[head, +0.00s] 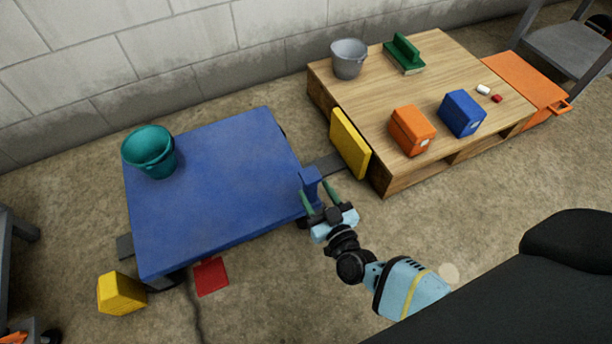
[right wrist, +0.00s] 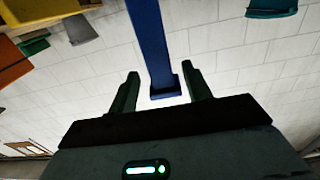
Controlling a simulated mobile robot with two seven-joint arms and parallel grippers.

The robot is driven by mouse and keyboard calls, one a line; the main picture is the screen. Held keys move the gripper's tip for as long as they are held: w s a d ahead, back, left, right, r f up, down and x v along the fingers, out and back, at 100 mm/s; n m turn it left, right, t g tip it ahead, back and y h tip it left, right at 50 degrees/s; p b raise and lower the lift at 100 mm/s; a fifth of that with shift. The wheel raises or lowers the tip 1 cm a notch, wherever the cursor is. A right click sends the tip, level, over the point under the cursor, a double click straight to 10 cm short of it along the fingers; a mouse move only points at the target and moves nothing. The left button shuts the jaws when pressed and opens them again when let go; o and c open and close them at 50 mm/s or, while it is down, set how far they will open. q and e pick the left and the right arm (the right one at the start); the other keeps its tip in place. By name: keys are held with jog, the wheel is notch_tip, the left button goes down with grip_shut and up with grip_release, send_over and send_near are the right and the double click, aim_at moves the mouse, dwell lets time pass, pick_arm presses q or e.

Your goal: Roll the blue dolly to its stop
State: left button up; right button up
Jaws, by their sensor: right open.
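The blue dolly (head: 215,205) stands on the floor at the left of the head view, with a teal bucket (head: 150,155) on its far left corner. A blue handle (head: 310,187) sticks up at its right edge. My right gripper (head: 321,197) is open at this handle. In the right wrist view the blue handle (right wrist: 152,45) shows between the two spread fingers of the gripper (right wrist: 160,92); I cannot tell whether they touch it. A yellow block (head: 350,143) stands between the dolly and the wooden pallet, apart from the dolly. My left gripper is not in view.
The wooden pallet (head: 460,70) carries a grey bucket (head: 349,60), a green brush-like object (head: 404,53), orange (head: 412,130) and blue (head: 461,113) boxes. Another yellow block (head: 122,293) and a red patch (head: 210,276) lie near the dolly's front. A grey strip (head: 325,164) runs toward the upright yellow block.

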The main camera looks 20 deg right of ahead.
aim_at(307, 178)
jog(key=w+b, duration=0.2)
jog(key=w, duration=0.3)
jog(key=shift+a, duration=0.1)
jog(key=shift+w, duration=0.4)
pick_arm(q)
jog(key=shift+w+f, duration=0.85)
pick_arm(e)
jog(key=c, duration=0.7)
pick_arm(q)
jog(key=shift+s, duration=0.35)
pick_arm(e)
jog(key=shift+s, duration=0.1)
grip_shut()
